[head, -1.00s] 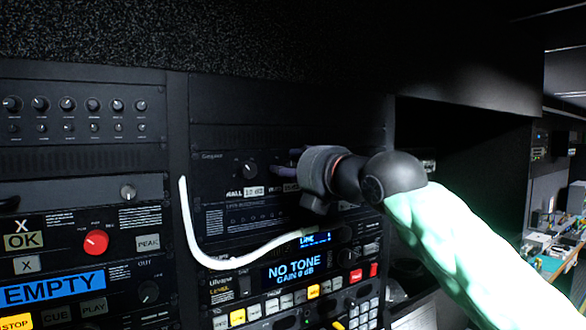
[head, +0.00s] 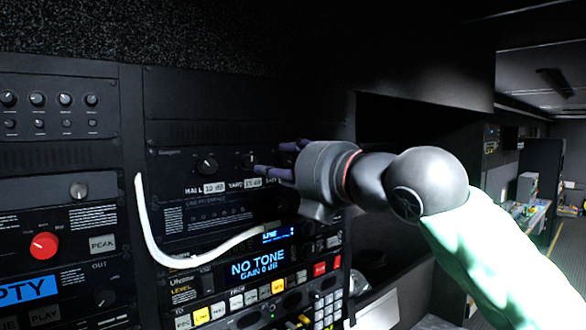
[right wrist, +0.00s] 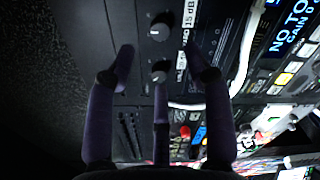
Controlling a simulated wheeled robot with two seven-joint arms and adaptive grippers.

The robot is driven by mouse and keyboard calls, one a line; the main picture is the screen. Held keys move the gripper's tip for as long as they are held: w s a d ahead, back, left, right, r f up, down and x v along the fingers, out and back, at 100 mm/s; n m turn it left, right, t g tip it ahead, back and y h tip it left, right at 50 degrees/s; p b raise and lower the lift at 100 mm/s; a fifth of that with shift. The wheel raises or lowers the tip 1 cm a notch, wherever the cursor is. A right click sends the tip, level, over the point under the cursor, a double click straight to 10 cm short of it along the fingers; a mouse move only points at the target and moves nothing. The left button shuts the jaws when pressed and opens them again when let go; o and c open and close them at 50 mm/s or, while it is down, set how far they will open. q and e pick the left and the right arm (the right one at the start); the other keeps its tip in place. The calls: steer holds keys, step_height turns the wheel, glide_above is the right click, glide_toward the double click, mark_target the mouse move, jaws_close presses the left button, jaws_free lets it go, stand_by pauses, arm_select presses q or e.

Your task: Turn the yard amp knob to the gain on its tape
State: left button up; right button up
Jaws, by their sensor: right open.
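The yard amp knob (head: 249,160) is a small black knob on the black amp panel (head: 160,205), above a "YARD" tape (head: 253,183) that appears to read 15 dB. In the right wrist view the yard knob (right wrist: 160,28) shows near the top, beyond the fingertips. The hall knob (head: 206,163) with its 12 dB tape (head: 213,188) is to its left. My right gripper (head: 276,160) is open and empty, just right of the yard knob and apart from it. In the right wrist view its purple fingers (right wrist: 165,62) are spread. My left gripper is out of view.
A white cable (head: 160,245) curves in front of the rack, below the amp. A unit with a "NO TONE GAIN 0 dB" display (head: 262,267) and several buttons sits underneath. A red knob (head: 44,246) is in the left rack. A dark opening lies to the right.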

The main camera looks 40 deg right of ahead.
steer(key=shift+s+a, duration=0.15)
steer(key=shift+s, duration=1.1)
